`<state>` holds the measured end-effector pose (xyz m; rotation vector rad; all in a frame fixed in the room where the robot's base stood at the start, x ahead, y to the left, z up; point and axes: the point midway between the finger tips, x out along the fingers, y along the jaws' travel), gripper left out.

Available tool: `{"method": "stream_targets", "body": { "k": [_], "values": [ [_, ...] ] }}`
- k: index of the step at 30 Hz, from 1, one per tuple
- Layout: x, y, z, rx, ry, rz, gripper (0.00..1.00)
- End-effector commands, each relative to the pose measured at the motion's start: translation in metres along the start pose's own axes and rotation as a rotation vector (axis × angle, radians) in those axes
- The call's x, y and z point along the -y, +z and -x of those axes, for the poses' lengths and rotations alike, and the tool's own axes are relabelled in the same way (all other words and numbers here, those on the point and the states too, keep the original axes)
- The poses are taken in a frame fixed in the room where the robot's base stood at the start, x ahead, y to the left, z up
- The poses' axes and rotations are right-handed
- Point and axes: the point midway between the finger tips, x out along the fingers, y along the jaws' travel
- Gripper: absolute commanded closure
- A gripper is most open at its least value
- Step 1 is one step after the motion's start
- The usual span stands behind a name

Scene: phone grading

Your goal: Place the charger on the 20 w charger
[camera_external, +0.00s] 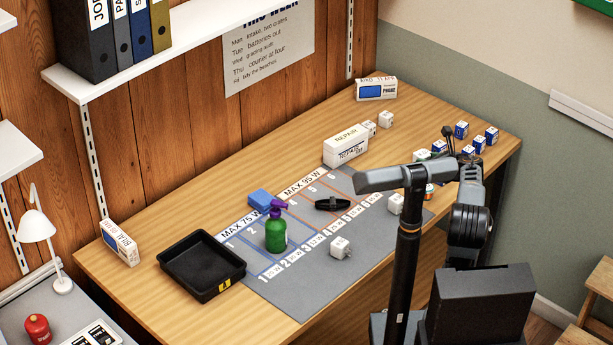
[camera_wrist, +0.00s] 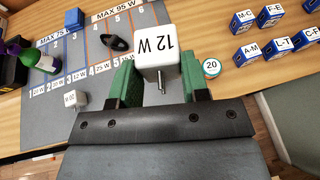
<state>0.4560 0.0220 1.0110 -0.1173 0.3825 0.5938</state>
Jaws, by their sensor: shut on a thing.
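My gripper (camera_wrist: 157,80) is shut on a white charger cube (camera_wrist: 157,42) marked "12 W", between its green fingers, with metal prongs toward me. In the external view the held charger (camera_external: 396,203) appears to be the white cube left of my arm post, which hides my gripper's fingers. Another white charger (camera_wrist: 70,99) sits on the grey mat, left of my gripper; its small mark looks like "20" but is hard to read. It also shows at the mat's front in the external view (camera_external: 340,248).
The grey mat (camera_external: 270,291) has numbered lanes under "MAX 75 W" and "MAX 95 W". A black tray (camera_external: 202,290) is left. A jar marked "20" (camera_wrist: 211,68) and blue boxes (camera_wrist: 253,50) are right.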

Motion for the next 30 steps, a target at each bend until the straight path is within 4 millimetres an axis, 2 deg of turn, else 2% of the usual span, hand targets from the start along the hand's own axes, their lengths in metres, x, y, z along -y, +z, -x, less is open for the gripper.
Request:
{"method": "stream_targets", "body": {
  "k": [1,6,9,12,15,18,23,26,30],
  "values": [
    [-0.029,0.005,-0.004,0.000,0.109,0.046,0.83],
    [-0.121,-0.001,0.001,-0.001,0.481,0.200,0.83],
    [-0.166,-0.011,0.016,0.000,0.685,0.284,0.83],
    [-0.200,-0.024,0.036,-0.001,0.864,0.359,0.83],
    [-0.223,-0.035,0.056,0.000,1.012,0.419,0.83],
    [-0.239,-0.043,0.073,0.000,1.124,0.467,0.83],
    [-0.251,-0.051,0.088,0.000,1.231,0.511,0.83],
    [-0.255,-0.053,0.082,-0.001,1.261,0.519,0.83],
    [-0.257,-0.055,0.050,-0.003,1.272,0.519,0.83]
  ]
}}
